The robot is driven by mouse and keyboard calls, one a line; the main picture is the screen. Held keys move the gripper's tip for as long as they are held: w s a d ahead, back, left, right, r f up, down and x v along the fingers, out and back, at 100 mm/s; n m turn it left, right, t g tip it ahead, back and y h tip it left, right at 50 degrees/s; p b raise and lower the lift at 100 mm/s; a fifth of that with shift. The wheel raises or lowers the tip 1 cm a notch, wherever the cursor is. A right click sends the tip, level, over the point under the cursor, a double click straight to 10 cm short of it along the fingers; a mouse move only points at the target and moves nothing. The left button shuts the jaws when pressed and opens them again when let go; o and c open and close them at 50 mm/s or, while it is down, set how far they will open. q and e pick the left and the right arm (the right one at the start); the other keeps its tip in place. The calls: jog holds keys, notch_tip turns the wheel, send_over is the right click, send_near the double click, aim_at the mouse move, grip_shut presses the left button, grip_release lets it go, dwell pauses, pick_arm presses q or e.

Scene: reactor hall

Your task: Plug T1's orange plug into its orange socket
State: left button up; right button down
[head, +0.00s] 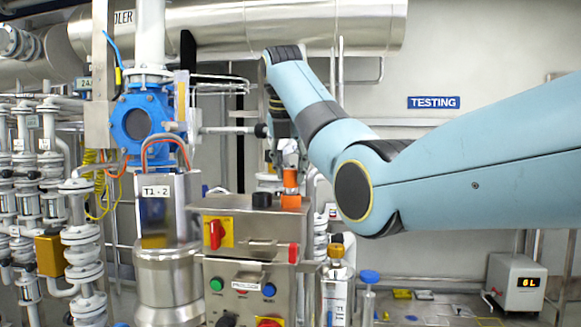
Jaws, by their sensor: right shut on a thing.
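My right gripper (288,155) comes down from my arm at the upper right and is shut on the orange plug (290,178), which hangs upright below the fingers. The fingertips are small and partly blurred against the pipes. The orange socket (291,202) sits on the top right of a steel control box (246,252), directly below the plug in the picture. A narrow lighter band shows between plug and socket; I cannot tell whether they touch. My left gripper is not in view.
A black cap (262,200) stands left of the socket on the box. A steel vessel labelled T1-2 (154,205) stands to the left, below a blue valve (138,122). Flanged pipes (82,240) fill the left. A display unit (515,283) stands at the lower right.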

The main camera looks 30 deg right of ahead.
jog(key=shift+f, duration=0.75)
dwell(0.9)
jog(key=c, duration=0.9)
grip_release()
jog(key=shift+r, duration=0.1)
notch_tip(320, 180, up, 10)
jog(key=shift+f, duration=0.1)
